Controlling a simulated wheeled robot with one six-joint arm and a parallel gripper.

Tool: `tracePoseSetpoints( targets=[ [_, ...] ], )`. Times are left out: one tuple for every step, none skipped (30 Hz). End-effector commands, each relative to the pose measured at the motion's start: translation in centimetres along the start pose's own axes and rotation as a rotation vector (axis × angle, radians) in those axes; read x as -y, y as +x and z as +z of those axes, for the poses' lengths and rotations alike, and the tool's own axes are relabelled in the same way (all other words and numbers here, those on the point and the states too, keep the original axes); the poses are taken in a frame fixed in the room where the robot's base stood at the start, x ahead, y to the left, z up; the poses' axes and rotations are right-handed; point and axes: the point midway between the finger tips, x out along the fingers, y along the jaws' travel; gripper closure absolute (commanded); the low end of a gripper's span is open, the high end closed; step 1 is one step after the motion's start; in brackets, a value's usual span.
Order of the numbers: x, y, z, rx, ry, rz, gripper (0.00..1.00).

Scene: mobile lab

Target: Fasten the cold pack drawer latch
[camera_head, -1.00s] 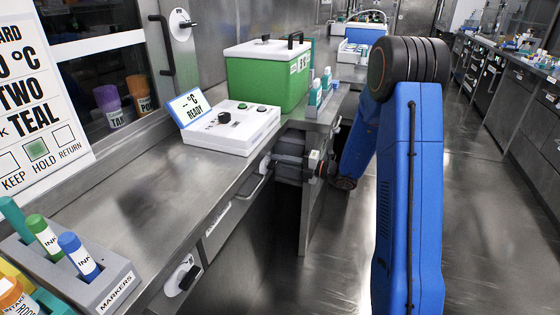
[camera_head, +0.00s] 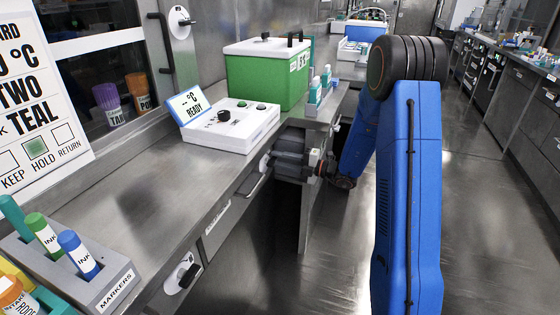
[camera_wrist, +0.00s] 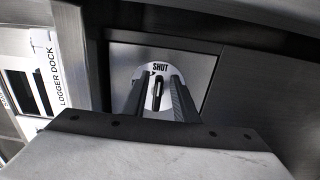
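A latch (camera_wrist: 157,92) shows in the wrist view: a pale plate marked SHUT with a narrow dark lever standing upright on it. It sits on a grey metal front. My gripper (camera_wrist: 157,84) reaches toward it, with one dark finger on each side of the lever. Pale plate shows between the lever and the fingers, so the fingers look open; contact at the tips is unclear. In the head view, my gripper (camera_head: 268,162) is at the cabinet front below the white control box, and the latch there is hidden. The name of this drawer cannot be read.
A LOGGER DOCK label (camera_wrist: 66,75) is left of the latch. In the head view, the white control box (camera_head: 232,134) and green cooler (camera_head: 262,82) stand on the counter. Another round latch (camera_head: 183,273) is on the nearer cabinet front. The floor at right is clear.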

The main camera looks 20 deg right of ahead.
Motion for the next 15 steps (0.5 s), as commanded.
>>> tracePoseSetpoints(
  targets=[
    [0.0, 0.0, 0.0, 0.0, 0.0, 0.0, 0.7],
    [0.0, 0.0, 0.0, -0.001, 0.0, 0.0, 0.7],
    [0.0, 0.0, 0.0, -0.001, 0.0, 0.0, 0.7],
    [0.0, 0.0, 0.0, -0.001, 0.0, 0.0, 0.7],
    [0.0, 0.0, -0.1, -0.001, -0.001, 0.0, 0.7],
    [0.0, 0.0, -0.1, -0.001, -0.001, 0.0, 0.7],
    [0.0, 0.0, -0.1, -0.002, -0.001, 0.0, 0.7],
    [0.0, 0.0, -0.1, -0.002, -0.001, 0.0, 0.7],
    [0.0, -0.1, -0.1, -0.002, -0.001, 0.0, 0.7],
    [0.0, -0.1, -0.1, -0.001, -0.001, 0.0, 0.7],
    [0.0, -0.3, 0.0, -0.001, -0.001, 0.0, 0.7],
    [0.0, -0.6, 0.0, -0.001, -0.001, 0.0, 0.7],
    [0.0, -0.8, 0.0, 0.0, -0.001, 0.0, 0.7],
    [0.0, -1.1, 0.0, 0.0, -0.001, 0.0, 0.7],
    [0.0, -1.6, 0.0, 0.001, -0.001, -0.001, 0.7]
  ],
)
